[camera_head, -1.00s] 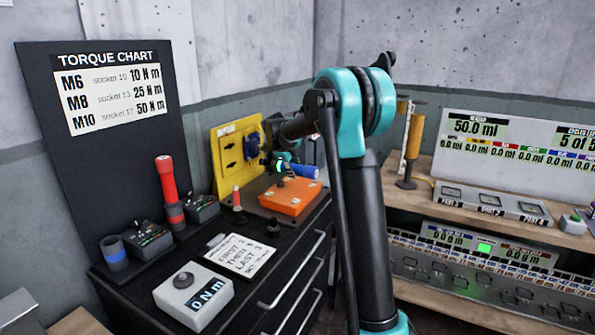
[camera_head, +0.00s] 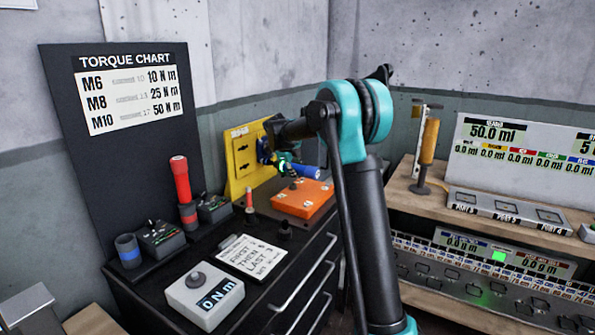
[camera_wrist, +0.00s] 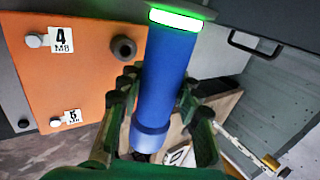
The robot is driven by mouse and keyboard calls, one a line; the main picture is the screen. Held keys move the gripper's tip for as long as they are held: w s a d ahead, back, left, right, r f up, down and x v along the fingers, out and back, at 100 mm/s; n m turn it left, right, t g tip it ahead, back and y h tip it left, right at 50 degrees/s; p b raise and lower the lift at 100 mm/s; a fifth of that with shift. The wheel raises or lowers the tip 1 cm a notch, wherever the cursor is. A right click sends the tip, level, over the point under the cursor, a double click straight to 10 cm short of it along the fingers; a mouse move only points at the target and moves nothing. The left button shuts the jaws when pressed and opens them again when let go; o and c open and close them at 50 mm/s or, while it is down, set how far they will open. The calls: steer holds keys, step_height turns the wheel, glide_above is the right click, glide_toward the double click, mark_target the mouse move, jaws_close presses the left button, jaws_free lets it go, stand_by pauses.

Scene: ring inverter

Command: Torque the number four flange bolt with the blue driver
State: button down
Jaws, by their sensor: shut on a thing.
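The blue driver (camera_head: 306,171) lies roughly level above the orange flange block (camera_head: 303,201) on the black cabinet. In the wrist view, the driver (camera_wrist: 166,75) has a green glowing ring at its upper end. My gripper (camera_wrist: 158,88) has its green fingers on both sides of the driver's body and is shut on it. My gripper (camera_head: 284,160) is small and partly hidden in the head view. The driver's working tip is not clear.
A yellow panel (camera_head: 241,160) stands behind the block. A red driver (camera_head: 180,180), a grey readout box (camera_head: 204,294) and a card (camera_head: 252,256) stand or lie to the left and front. Shelves with a dispenser (camera_head: 430,145) are at right. The torque chart (camera_head: 127,94) lists M8, 25 N m.

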steer(key=shift+w+a, duration=0.75)
steer(key=shift+a, duration=0.3)
stand_by(2.5)
steer(key=shift+d, duration=0.1)
steer(key=shift+s+d, duration=0.75)
steer(key=shift+d, duration=0.25)
steer(key=shift+s+d, duration=0.7)
steer(key=shift+d, duration=0.3)
